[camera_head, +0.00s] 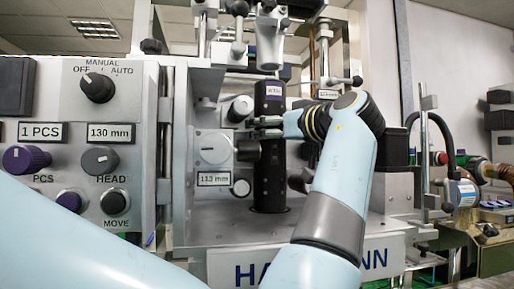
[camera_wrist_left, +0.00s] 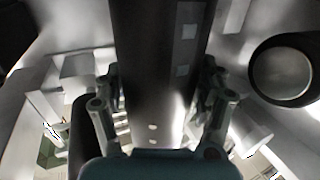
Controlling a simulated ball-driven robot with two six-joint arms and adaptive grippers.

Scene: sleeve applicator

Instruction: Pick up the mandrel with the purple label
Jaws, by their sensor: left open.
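The mandrel (camera_head: 270,170) is a tall black upright cylinder in the middle of the machine in the head view. A small pale purple label (camera_head: 273,90) is near its top; the writing is too small to read. My left gripper (camera_head: 266,126) reaches in from the right at the mandrel's upper half. In the left wrist view the mandrel (camera_wrist_left: 160,60) runs down between the open fingers of the left gripper (camera_wrist_left: 160,95), one finger on each side. Whether the fingers touch it is not clear. My right gripper is not in view.
A control panel (camera_head: 95,150) with several knobs stands at the left. A grey dial block (camera_head: 213,150) is close left of the mandrel. Metal rods and clamps (camera_head: 268,45) hang above it. The metal base plate (camera_head: 235,228) is bare in front.

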